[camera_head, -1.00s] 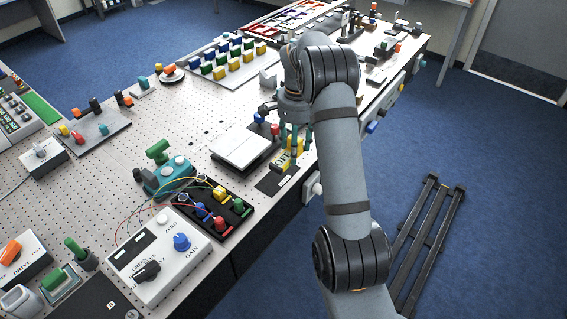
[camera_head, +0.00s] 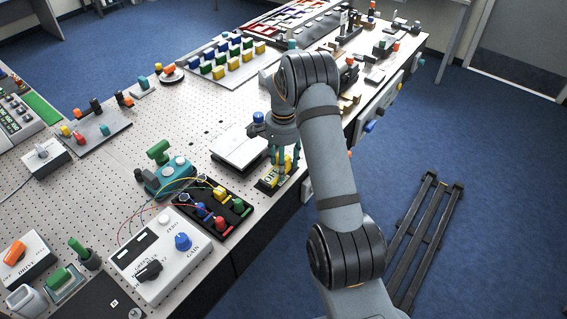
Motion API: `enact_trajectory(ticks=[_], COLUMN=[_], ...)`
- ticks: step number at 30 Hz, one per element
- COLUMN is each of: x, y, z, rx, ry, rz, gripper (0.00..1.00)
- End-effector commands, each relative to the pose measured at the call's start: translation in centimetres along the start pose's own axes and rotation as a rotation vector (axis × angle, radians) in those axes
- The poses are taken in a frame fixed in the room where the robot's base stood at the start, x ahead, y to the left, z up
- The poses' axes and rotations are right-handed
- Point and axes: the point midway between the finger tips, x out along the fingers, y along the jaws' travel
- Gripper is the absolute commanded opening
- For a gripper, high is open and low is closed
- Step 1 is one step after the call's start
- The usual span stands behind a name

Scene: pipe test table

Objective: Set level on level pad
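My gripper (camera_head: 284,158) points down over the table's front edge, with its two teal fingers on either side of a yellow piece (camera_head: 287,162), which looks like the level. The piece moves along with the fingers, so the gripper appears shut on it. It is just above or touching a dark pad (camera_head: 263,186) with pale lettering and a yellow part; I cannot tell which. The fingers partly hide the piece and the pad.
A white square plate (camera_head: 238,147) lies left of the gripper. A black block with coloured knobs (camera_head: 222,214) and a white GAIN box (camera_head: 160,262) stand nearer. Yellow, green and blue blocks (camera_head: 228,60) stand in rows farther back.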

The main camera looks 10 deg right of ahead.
Motion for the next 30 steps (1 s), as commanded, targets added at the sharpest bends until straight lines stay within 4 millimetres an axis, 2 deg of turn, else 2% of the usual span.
enact_trajectory(ticks=[1, 2, 9, 11, 19, 23, 26, 30], x=[0.3, 0.2, 0.1, 0.1, 0.1, -0.6, -2.0, -5.2], y=[0.0, 0.0, 0.0, 0.0, 0.0, 0.0, -0.1, -0.1], z=[0.0, 0.0, 0.0, 0.0, 0.0, -0.1, -0.1, -0.1], rx=[0.000, 0.000, 0.000, 0.000, 0.000, 0.000, 0.001, 0.002], ry=[0.001, 0.000, 0.000, 0.000, 0.000, 0.001, 0.003, 0.004], rz=[-0.001, 0.000, 0.000, 0.000, 0.000, -0.001, -0.004, -0.005], gripper=[0.11, 0.50, 0.64, 0.68, 0.68, 0.68, 0.68, 0.68])
